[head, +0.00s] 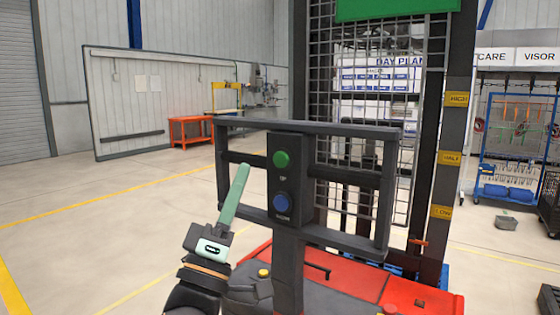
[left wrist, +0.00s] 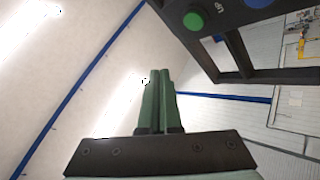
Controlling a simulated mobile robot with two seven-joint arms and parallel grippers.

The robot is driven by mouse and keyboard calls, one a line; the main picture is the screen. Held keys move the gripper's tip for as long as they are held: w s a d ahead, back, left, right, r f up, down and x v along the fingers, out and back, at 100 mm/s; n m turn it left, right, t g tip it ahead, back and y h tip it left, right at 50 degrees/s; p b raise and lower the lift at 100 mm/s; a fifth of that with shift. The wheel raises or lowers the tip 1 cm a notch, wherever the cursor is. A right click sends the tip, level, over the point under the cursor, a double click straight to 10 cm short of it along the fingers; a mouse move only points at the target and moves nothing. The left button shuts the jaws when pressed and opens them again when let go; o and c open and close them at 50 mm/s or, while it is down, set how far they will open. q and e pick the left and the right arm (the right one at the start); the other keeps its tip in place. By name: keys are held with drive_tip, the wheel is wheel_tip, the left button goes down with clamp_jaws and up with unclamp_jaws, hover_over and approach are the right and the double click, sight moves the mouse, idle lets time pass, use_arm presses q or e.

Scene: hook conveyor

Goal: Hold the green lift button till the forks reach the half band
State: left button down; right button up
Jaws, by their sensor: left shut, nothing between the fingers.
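The green lift button (head: 281,158), marked UP, sits on a dark control box (head: 293,228) above a blue button (head: 282,202). My left gripper (head: 243,168) is shut and empty, its green fingers pointing up just left of the box, apart from the green button. In the left wrist view the shut fingers (left wrist: 158,72) point up, with the green button (left wrist: 193,21) beyond them to the upper right. The mast carries yellow bands: HIGH (head: 457,99), HALF (head: 451,158) and LOW (head: 441,212). A small orange bar (head: 418,242) sits below LOW. I cannot make out the forks. My right gripper is out of view.
A dark frame (head: 350,129) surrounds the control box. An orange table (head: 190,130) and a blue tool rack (head: 505,150) stand farther back. The floor at left is clear.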

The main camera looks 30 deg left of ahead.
sight(281, 160)
use_arm(q)
drive_tip(key=w, duration=0.5)
drive_tip(key=w+b, duration=0.1)
drive_tip(key=w, duration=0.1)
drive_tip(key=shift+w+d, duration=0.2)
drive_tip(key=shift+d, duration=0.15)
drive_tip(key=shift+w, duration=0.1)
idle(1.6)
drive_tip(key=shift+w, duration=0.35)
